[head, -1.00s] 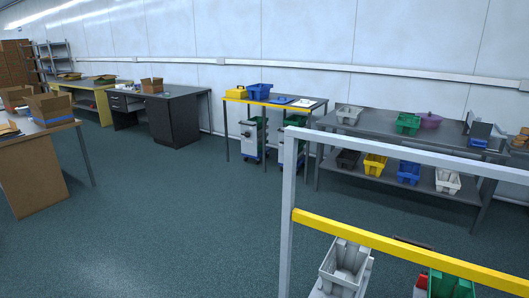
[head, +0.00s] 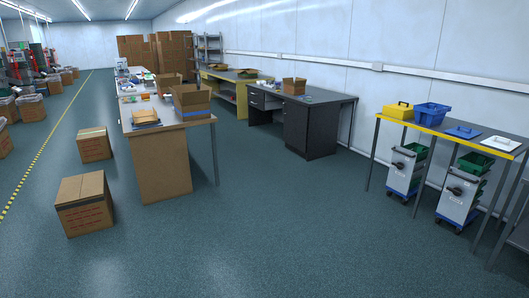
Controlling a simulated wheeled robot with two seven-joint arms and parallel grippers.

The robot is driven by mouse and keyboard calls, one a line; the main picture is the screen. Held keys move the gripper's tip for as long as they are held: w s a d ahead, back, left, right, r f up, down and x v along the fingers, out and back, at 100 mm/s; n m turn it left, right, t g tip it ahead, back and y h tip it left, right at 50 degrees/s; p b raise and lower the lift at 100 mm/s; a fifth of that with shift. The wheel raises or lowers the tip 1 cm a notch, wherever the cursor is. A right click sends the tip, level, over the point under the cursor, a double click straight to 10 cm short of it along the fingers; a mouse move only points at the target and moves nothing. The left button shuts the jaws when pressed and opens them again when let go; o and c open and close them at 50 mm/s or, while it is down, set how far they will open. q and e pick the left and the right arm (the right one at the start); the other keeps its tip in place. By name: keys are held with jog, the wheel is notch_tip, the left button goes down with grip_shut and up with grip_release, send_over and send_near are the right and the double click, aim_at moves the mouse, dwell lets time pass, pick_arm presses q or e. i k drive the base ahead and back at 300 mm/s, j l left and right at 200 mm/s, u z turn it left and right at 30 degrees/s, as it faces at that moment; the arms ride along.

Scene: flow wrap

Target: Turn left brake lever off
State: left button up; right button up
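Two light grey wheeled carts stand under a yellow-edged table at the right of the head view. The left cart (head: 404,178) and the right cart (head: 457,208) each have a blue wheeled base. A small dark lever-like part sits on the front of the left cart (head: 398,165), and another on the right cart (head: 454,190). They are too small for me to tell their setting. Neither of my grippers is in view.
The yellow-edged table (head: 440,131) carries a yellow box (head: 398,110), a blue bin (head: 431,114) and trays. A dark desk (head: 310,125) stands left of it. Cardboard boxes (head: 84,205) lie on the floor at left. The middle floor is clear.

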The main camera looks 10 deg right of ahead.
aim_at(399, 164)
jog(key=i+z, duration=0.2)
jog(key=i, duration=0.3)
jog(key=i+z, duration=0.2)
jog(key=i, duration=0.3)
jog(key=i+j+z, duration=0.2)
jog(key=i, duration=0.3)
jog(key=i+j+z, duration=0.2)
jog(key=i, duration=0.3)
jog(key=i+l+z, duration=0.1)
jog(key=i+z, duration=0.15)
jog(key=i, duration=0.8)
jog(key=i+j+z, duration=0.2)
jog(key=i, duration=0.85)
jog(key=l, duration=0.1)
